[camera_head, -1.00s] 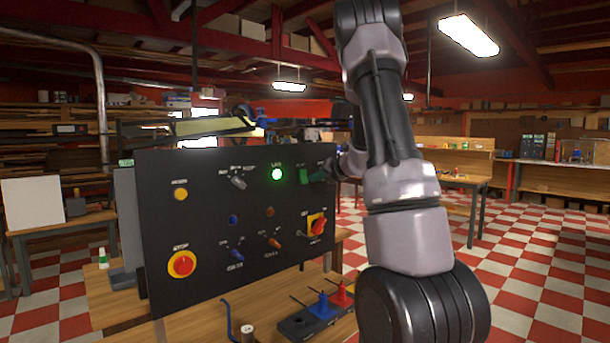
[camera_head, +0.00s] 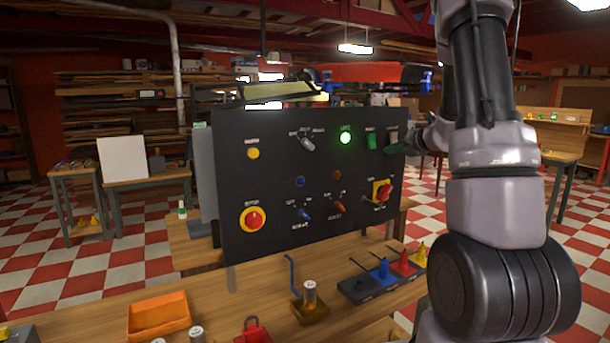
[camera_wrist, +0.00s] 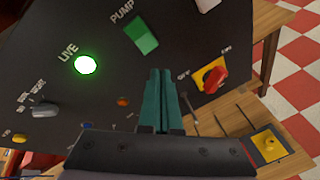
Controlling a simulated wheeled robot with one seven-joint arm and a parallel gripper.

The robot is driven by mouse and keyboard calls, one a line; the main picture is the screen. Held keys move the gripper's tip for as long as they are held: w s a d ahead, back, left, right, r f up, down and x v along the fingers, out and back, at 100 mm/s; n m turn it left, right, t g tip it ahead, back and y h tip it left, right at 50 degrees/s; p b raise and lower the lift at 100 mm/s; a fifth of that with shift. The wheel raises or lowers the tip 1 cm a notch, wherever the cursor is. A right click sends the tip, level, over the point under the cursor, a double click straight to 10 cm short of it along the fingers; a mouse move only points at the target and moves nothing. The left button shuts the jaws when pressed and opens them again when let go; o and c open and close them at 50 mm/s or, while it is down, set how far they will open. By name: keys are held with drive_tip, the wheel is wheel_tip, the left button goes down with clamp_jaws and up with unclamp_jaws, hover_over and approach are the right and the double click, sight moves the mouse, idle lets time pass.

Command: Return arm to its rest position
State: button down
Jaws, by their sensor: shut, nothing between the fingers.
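My gripper (camera_wrist: 161,101) is shut and empty in the wrist view, its two green fingers pressed together in front of the black control panel (camera_wrist: 60,75). In the head view my arm rises at the right, and the gripper end shows small and partly hidden at the panel's upper right edge. The panel (camera_head: 270,170) stands upright on a wooden bench, with a lit green LIVE lamp (camera_head: 345,138). The green PUMP switch (camera_wrist: 141,36) is just beyond the fingers, up and left in the wrist view. A red and yellow rotary switch (camera_wrist: 211,76) is to their right.
On the bench are an orange bin (camera_head: 158,316), a brass-coloured block with a metal cylinder (camera_head: 310,296), and a dark rack with blue and red pieces (camera_head: 370,288). A red stop button (camera_head: 253,219) is low on the panel. Open checkered floor (camera_head: 60,270) lies at left.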

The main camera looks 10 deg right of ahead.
drive_tip(key=s+a+r+n+g+y, duration=0.2)
drive_tip(key=s+a+r+n, duration=0.2)
drive_tip(key=s+a+n, duration=0.35)
drive_tip(key=s+a+r+n+g+y, duration=0.2)
drive_tip(key=s+a+r+n, duration=0.2)
drive_tip(key=s+a+n, duration=0.4)
drive_tip(key=s+a+n+g+h, duration=0.2)
drive_tip(key=s+n+h, duration=0.3)
drive_tip(key=s+n, duration=1.4)
drive_tip(key=shift+a+r+n+h, duration=0.4)
drive_tip(key=shift+a+n, duration=0.3)
drive_tip(key=shift+n, duration=0.25)
